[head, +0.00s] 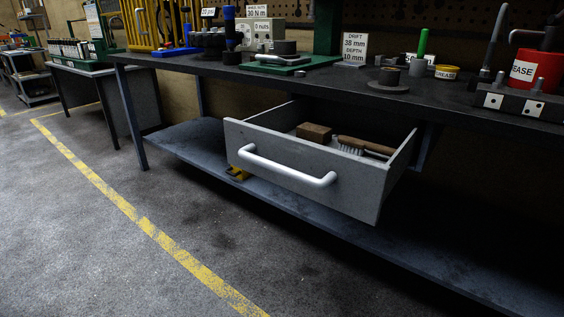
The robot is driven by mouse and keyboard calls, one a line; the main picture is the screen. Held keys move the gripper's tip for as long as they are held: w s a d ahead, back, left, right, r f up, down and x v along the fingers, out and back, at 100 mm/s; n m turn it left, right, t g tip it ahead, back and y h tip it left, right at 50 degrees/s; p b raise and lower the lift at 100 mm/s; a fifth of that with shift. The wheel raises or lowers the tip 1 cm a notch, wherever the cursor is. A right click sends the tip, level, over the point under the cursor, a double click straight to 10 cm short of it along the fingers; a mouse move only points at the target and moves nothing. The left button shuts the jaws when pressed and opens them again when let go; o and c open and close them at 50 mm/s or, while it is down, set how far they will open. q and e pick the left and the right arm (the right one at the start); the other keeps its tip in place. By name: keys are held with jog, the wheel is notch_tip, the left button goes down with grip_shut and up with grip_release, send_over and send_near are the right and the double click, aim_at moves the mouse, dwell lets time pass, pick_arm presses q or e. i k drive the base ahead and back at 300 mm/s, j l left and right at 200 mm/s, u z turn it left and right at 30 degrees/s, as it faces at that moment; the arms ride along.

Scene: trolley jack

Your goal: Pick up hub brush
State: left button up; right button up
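The hub brush (366,146) lies in the open drawer under the workbench, toward the right of the compartment. It has a brown wooden handle pointing right and pale bristles at its left end, facing down. A brown block (314,132) lies to its left in the same drawer. The grey drawer (372,195) is pulled out, with a white bar handle (288,168) on its front. The drawer front hides part of the drawer floor. Neither of my grippers is in the head view.
The dark bench top (330,84) overhangs the back of the drawer. On it stand a red grease pot (546,68), a drift sign (354,48) and green-based tooling (288,62). A lower shelf (195,141) runs underneath. The floor in front is clear, with a yellow line (130,210).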

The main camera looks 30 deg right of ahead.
aim_at(351, 146)
jog(key=l+u, duration=0.25)
jog(key=l+z, duration=0.3)
jog(key=z, duration=1.15)
jog(key=k+l, duration=0.05)
